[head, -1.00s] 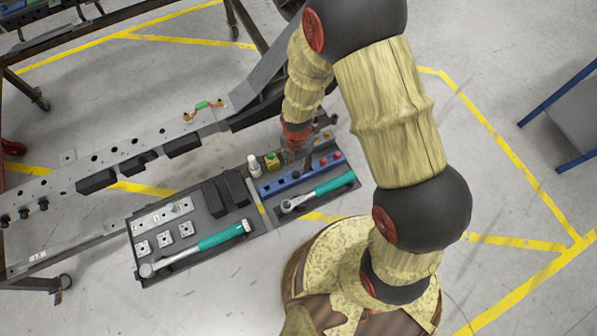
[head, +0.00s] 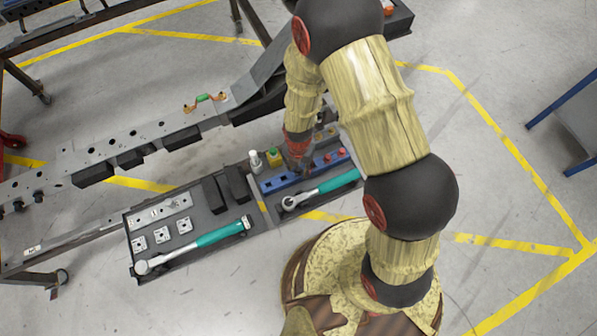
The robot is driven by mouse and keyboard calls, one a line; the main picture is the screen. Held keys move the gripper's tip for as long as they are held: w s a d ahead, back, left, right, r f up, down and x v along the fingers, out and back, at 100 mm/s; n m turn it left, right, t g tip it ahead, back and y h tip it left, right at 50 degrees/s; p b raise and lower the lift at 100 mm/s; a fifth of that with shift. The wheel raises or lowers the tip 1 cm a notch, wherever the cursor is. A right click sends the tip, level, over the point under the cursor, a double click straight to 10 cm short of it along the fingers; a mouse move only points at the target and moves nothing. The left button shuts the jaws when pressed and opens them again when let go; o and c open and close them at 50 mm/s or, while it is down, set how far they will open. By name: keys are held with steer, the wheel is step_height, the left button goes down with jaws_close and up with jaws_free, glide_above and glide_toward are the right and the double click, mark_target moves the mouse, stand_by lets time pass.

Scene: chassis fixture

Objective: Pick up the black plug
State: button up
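A blue rack (head: 275,184) lies in the right part of the dark tool tray. Red plugs (head: 341,152) stand in its right half. My gripper (head: 304,165) points down at the middle of the rack, at or just above its top. The fingers are small and dark in this view, so I cannot tell whether they are open or shut, or touching anything. No black plug can be made out clearly in the rack; the gripper covers that part. Small dark plug-like pieces (head: 38,197) sit on the chassis rail at the far left.
The tray (head: 130,250) also holds two teal-handled ratchets (head: 220,235) (head: 338,182), black blocks (head: 236,186), metal plates (head: 162,236), a white bottle (head: 256,161) and a yellow-green piece (head: 273,157). The long chassis rail (head: 110,147) runs behind it. Floor to the right is open.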

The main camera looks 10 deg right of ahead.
mark_target(298, 170)
steer(key=shift+c, duration=0.5)
steer(key=c, duration=0.7)
steer(key=shift+c, duration=0.3)
steer(key=shift+r, duration=0.2)
steer(key=shift+r+p, duration=0.5)
steer(key=shift+r, duration=0.1)
step_height(298, 170, up, 3)
steer(key=shift+s+a+f+p, duration=0.1)
steer(key=shift+s+f+p, duration=0.1)
steer(key=shift+p, duration=0.55)
steer(key=s+a+r+p, duration=0.4)
steer(key=s+r, duration=0.5)
steer(key=s, duration=0.3)
steer(key=shift+s+a+p, duration=0.3)
steer(key=shift+a, duration=0.3)
steer(key=shift+r, duration=0.1)
